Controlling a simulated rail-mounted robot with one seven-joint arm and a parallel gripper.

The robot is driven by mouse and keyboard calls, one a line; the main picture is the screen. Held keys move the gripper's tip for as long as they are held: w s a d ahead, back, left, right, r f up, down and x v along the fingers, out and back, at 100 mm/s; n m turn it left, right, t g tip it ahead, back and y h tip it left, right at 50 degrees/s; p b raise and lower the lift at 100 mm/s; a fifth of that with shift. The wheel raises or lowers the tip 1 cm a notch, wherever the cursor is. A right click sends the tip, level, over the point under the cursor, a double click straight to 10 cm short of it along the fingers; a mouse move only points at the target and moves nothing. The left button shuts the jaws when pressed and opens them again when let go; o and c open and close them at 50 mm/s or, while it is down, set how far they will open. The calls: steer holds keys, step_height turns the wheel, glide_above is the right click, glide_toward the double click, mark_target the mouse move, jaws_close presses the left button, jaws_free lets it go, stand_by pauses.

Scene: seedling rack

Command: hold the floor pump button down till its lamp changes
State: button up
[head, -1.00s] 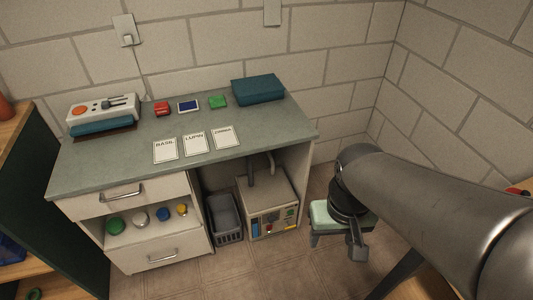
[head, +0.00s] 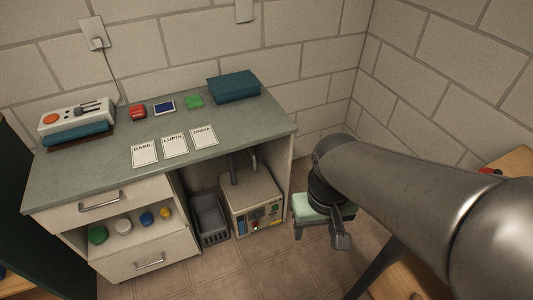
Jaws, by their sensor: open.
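The floor pump is a beige box (head: 249,194) with pipes on top, on the floor in the open bay under the right end of the bench. Its front panel (head: 256,221) carries small coloured parts, red, green, yellow and blue. They are too small to tell which is the button and which the lamp. My gripper (head: 340,241) points down to the right of the pump, clear of it, in front of a small stool. It is small and dark here, open, with nothing seen in it.
A grey basket (head: 210,221) stands left of the pump. The stool (head: 309,207) with a pale green top stands right of it, partly behind my arm. The bench top (head: 95,160) bears cards and small boxes. Floor before the pump is clear.

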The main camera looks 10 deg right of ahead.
jaws_close()
stand_by(1.8)
